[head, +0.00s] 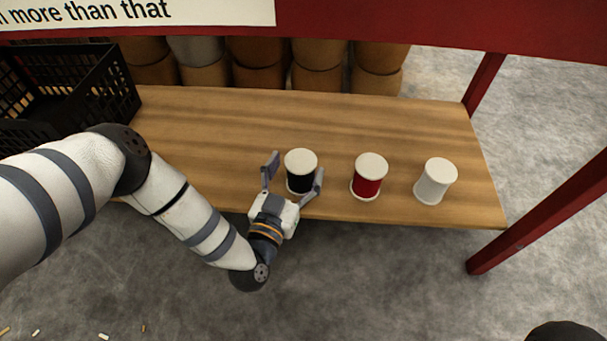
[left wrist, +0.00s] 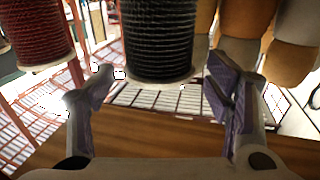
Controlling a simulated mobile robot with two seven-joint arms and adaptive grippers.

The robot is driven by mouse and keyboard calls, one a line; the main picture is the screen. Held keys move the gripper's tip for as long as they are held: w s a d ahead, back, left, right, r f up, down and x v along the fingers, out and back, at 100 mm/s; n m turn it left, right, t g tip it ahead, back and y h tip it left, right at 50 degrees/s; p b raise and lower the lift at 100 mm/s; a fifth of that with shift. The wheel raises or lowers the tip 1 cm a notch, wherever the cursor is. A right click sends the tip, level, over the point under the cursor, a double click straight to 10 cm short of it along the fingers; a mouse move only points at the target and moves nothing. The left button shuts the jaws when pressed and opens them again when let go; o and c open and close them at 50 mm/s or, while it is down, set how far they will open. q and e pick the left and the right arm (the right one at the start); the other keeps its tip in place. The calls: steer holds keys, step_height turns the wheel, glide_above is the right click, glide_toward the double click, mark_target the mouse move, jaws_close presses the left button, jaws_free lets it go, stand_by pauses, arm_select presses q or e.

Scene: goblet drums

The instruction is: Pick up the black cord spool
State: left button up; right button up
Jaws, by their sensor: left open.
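The black cord spool (head: 300,172) has pale end discs and stands upright near the front edge of the wooden table, leftmost of three spools. It also shows large at the top middle of the left wrist view (left wrist: 158,40). My left gripper (head: 292,172) is open, with one finger to the left of the black spool and the other at its right side. In the left wrist view the fingers (left wrist: 160,90) are spread wide, with the spool between and beyond them. I cannot tell whether a finger touches it. My right gripper is not in view.
A red cord spool (head: 368,178) and a white spool (head: 435,181) stand to the right on the wooden table (head: 400,120). A black crate (head: 100,85) stands at the left. Goblet drums (head: 255,65) line the back. Red posts (head: 545,210) bound the right side.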

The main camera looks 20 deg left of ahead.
mark_target(305, 153)
arm_select(q)
steer(key=w, duration=0.3)
steer(key=shift+f+b, duration=0.2)
steer(key=shift+b, duration=0.15)
steer(key=c, duration=1.2)
steer(key=shift+o, duration=0.2)
steer(key=shift+r, duration=0.15)
